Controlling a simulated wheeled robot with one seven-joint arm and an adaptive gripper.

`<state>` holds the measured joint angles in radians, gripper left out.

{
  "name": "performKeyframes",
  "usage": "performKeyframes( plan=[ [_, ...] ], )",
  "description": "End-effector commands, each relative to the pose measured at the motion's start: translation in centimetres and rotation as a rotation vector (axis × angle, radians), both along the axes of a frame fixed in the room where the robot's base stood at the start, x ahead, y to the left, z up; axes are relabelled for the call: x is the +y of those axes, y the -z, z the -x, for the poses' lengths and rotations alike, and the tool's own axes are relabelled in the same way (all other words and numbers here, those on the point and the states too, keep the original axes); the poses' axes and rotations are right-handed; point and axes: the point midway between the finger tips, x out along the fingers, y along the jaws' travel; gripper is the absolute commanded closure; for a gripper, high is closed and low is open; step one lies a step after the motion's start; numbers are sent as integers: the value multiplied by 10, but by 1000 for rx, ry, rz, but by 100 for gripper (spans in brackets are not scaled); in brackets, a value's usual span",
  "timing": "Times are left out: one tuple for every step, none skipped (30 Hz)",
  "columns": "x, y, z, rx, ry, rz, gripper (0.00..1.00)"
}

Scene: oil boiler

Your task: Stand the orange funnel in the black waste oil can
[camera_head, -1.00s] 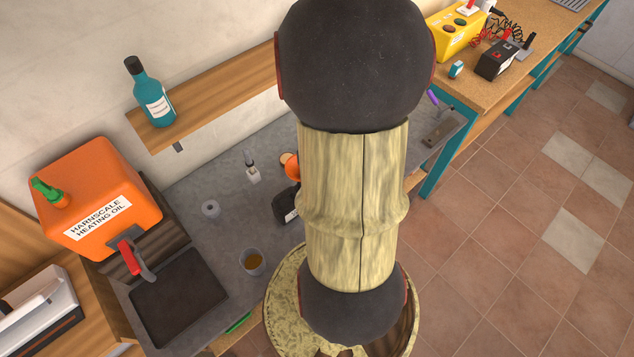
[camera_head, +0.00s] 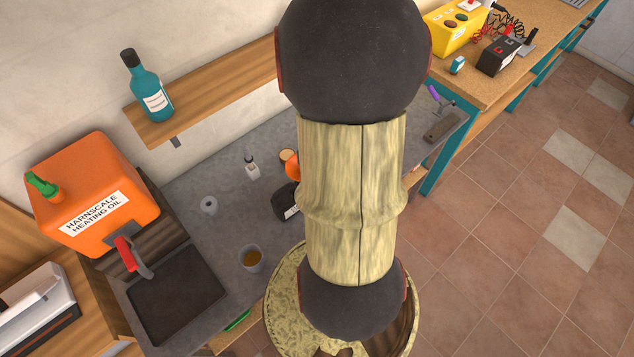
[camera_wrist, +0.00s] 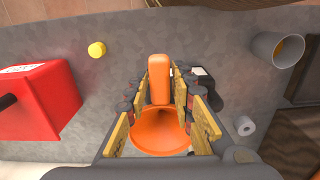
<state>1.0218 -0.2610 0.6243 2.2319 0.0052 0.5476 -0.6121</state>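The orange funnel (camera_wrist: 158,131) is in the wrist view with its wide mouth facing the camera. An upright orange tab (camera_wrist: 160,80) of it is between the fingertips. My gripper (camera_wrist: 164,83) has its fingers closed in on both sides of this tab. In the head view a bit of the orange funnel (camera_head: 292,164) shows beside my arm, which hides the rest and my gripper. The black waste oil can (camera_head: 285,203) stands on the grey worktop, partly behind my arm. In the wrist view dark parts of the can (camera_wrist: 208,95) show behind the right finger.
The wrist view shows a red box (camera_wrist: 45,100) and yellow cap (camera_wrist: 97,49).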

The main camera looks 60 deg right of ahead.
Motion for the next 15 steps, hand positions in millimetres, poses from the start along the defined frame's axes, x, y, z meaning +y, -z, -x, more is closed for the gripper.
performKeyframes(
  plan=[
    [0, 0, 0, 0, 0, 0, 71],
    [0, 0, 0, 0, 0, 0, 69],
    [0, 0, 0, 0, 0, 0, 67],
    [0, 0, 0, 0, 0, 0, 65],
    [0, 0, 0, 0, 0, 0, 64],
    [0, 0, 0, 0, 0, 0, 62],
    [0, 0, 0, 0, 0, 0, 62],
    [0, 0, 0, 0, 0, 0, 62],
    [0, 0, 0, 0, 0, 0, 62],
    [0, 0, 0, 0, 0, 0, 62],
    [0, 0, 0, 0, 0, 0, 62],
    [0, 0, 0, 0, 0, 0, 62],
    [0, 0, 0, 0, 0, 0, 62],
    [0, 0, 0, 0, 0, 0, 62],
    [0, -1, 0, -1, 0, 0, 62]
  ],
)
